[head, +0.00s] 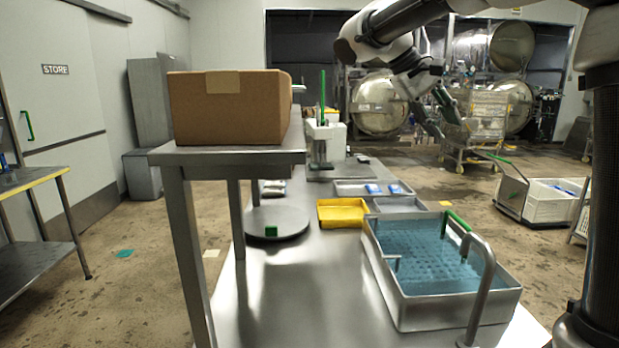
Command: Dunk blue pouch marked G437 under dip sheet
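Two small blue pouches (374,188) lie in a shallow steel tray (345,188) toward the back of the steel table. Their markings are too small to read, so I cannot tell which is G437. A steel dip tank (400,306) with blue liquid stands at the table's front right. A perforated sheet (425,262) shows through the liquid, and a green handle (457,220) is at the tank's back right rim. My gripper (448,122) hangs in the air above and behind the tank, apart from the pouches. Its fingers are spread and look empty.
A cardboard box (228,108) sits on a raised steel shelf (230,156) at left. A round plate (277,222) with a green block, a yellow tray (342,212) and an empty grey tray (398,204) lie nearby. A bent pipe (485,290) rises at the tank's front right.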

